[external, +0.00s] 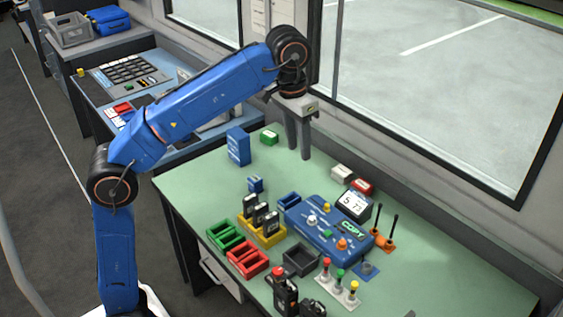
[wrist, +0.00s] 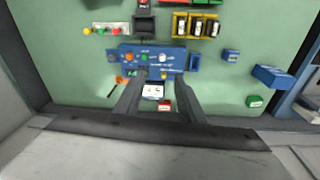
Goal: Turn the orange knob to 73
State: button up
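The blue console (external: 325,228) stands on the green table and is marked COPY. Its orange knob (external: 342,243) is near the front right, beside a green button (external: 328,233), a white knob (external: 311,220) and a yellow knob (external: 327,207). The orange knob also shows in the wrist view (wrist: 128,57). The white display (external: 354,204) behind the console appears to read 5 and 73. My gripper (external: 299,152) is open and empty, above the back of the table and apart from the console. In the wrist view its two fingers (wrist: 160,76) point toward the console.
Orange-based levers (external: 384,241) rise right of the console. Red, green and yellow knobbed sticks (external: 338,286) stand in front. Red (external: 248,260) and green (external: 225,236) trays and a yellow rack of radios (external: 262,228) are left. The table's right front is clear.

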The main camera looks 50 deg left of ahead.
send_over(342, 241)
jog(key=a, duration=0.2)
notch_tip(342, 241, down, 4)
jog(key=d+f+g, duration=0.1)
jog(key=d, duration=0.1)
notch_tip(342, 241, down, 22)
jog(key=shift+f, duration=0.25)
dwell(0.6)
grip_shut()
